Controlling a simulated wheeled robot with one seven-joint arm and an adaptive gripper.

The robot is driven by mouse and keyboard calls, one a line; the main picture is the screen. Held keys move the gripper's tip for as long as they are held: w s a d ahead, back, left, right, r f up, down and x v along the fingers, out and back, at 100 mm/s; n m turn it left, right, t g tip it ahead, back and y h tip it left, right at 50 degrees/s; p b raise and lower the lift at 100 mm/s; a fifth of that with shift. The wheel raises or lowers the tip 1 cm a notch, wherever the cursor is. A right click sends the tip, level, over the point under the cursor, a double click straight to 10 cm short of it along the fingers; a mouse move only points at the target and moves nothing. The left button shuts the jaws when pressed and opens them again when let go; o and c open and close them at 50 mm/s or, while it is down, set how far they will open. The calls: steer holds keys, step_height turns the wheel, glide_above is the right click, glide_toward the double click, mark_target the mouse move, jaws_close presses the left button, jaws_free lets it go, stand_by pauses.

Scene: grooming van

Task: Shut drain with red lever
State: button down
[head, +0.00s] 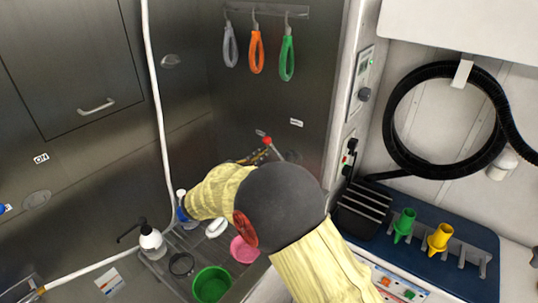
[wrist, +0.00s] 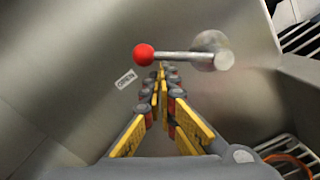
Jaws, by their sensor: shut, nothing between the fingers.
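The red lever shows in the head view as a red knob (head: 264,137) on a short metal rod, on the steel wall beyond my arm. In the wrist view its red ball (wrist: 144,54) is at the left end of a rod that runs to a round metal pivot (wrist: 212,55) on the right. A label reading OPEN (wrist: 125,79) is on the panel near the ball. My gripper (wrist: 163,69) is shut and empty, its fingertips just below the rod in the wrist view; I cannot tell whether they touch it. In the head view my gripper (head: 258,156) is partly hidden by my arm.
Coloured loops (head: 256,52) hang from a wall rail. At right are a coiled black hose (head: 390,125) and a blue tray (head: 470,236) with coloured nozzles.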

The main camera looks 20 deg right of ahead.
mark_target(273, 146)
steer(key=s+r+m, duration=0.1)
steer(key=s+d+r+m, duration=0.1)
steer(key=r+m, duration=0.1)
steer(key=s+d+r+m, duration=0.1)
steer(key=shift+r, duration=0.3)
steer(key=shift+s+d+r, duration=0.25)
steer(key=shift+s+r, duration=0.05)
steer(key=shift+s, duration=0.2)
stand_by(0.6)
